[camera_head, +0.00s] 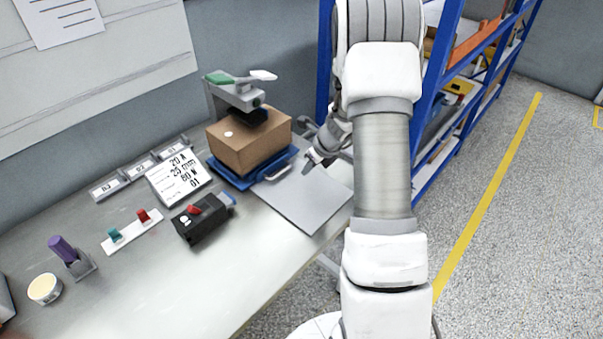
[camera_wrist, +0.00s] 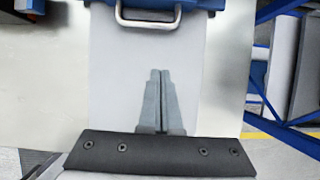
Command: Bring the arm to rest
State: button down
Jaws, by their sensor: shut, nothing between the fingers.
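My gripper (camera_head: 309,165) is at the right end of the bench, over the grey mat (camera_head: 305,203) and partly behind my arm. In the wrist view my gripper (camera_wrist: 160,72) is shut, its two fingers together with nothing between them. It points at the pale mat (camera_wrist: 115,85), just short of a metal handle (camera_wrist: 148,22) on a blue base. My arm stretches forward over the right edge of the bench and hides part of the shelving.
A cardboard box (camera_head: 247,141) sits on the blue base (camera_head: 235,181) under a grey clamp (camera_head: 238,94). A black breaker with a red lever (camera_head: 203,222), a label card (camera_head: 178,178) and a purple-handled stamp (camera_head: 70,256) lie leftward. Blue shelving (camera_head: 441,90) stands right; floor beyond is clear.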

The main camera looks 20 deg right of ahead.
jog(key=s+a+r+n, duration=0.4)
jog(key=r+n, duration=0.1)
jog(key=r, duration=0.3)
jog(key=s+a+r+n, duration=0.4)
jog(key=a+r+n, duration=0.1)
jog(key=r+n, duration=0.15)
jog(key=s+a+r+n, duration=0.4)
jog(key=r+n, duration=0.1)
jog(key=r, duration=0.4)
jog(key=s+a+r+n+h, duration=0.1)
jog(key=s+r+n, duration=0.1)
jog(key=s+n, duration=0.5)
jog(key=s+a+r+n+h, duration=0.1)
jog(key=s+a+r+n, duration=0.1)
jog(key=s+n, duration=0.6)
jog(key=shift+s+r+t+p, duration=0.3)
jog(key=shift+s+r+t, duration=0.1)
jog(key=shift+s+r, duration=0.25)
